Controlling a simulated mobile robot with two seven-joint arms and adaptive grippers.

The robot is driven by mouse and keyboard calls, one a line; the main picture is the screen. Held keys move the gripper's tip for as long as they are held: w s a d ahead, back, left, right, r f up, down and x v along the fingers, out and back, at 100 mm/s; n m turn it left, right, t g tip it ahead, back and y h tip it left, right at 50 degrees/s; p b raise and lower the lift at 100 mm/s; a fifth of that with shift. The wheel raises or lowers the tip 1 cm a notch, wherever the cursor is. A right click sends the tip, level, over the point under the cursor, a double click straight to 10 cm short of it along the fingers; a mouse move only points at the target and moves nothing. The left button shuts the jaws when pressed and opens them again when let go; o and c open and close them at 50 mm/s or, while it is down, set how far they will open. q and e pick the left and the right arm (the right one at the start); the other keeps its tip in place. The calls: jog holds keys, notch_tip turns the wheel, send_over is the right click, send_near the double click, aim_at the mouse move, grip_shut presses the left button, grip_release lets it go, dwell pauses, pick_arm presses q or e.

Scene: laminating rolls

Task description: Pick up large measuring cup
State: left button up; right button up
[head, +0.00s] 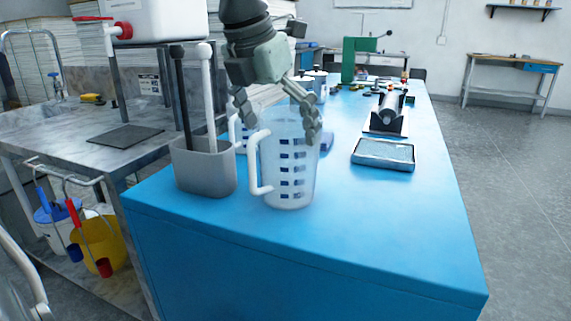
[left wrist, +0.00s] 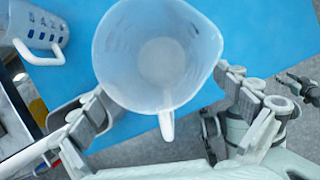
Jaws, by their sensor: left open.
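The large measuring cup (head: 288,172) stands upright near the front of the blue table. It is clear plastic with dark blue marks, and its handle is on the left. In the left wrist view I look down into the cup (left wrist: 160,50), its handle towards the gripper's palm. My left gripper (head: 276,112) is over the cup's rim, pointing down, with its fingers spread to either side. In the left wrist view the open fingers (left wrist: 168,106) flank the cup. I cannot tell whether they touch it.
A grey holder (head: 204,170) with a black and a white handle stands close left of the cup. Another measuring cup (head: 240,130) is partly hidden behind; one also shows in the wrist view (left wrist: 42,28). A tray (head: 383,155) lies to the right. The front right tabletop is clear.

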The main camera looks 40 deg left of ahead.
pick_arm(q)
jog(key=x, duration=0.5)
jog(key=shift+a+f+p, duration=0.1)
jog(key=shift+f+p, duration=0.05)
jog(key=shift+p, duration=0.15)
jog(key=shift+c, duration=0.5)
jog(key=c, duration=0.9)
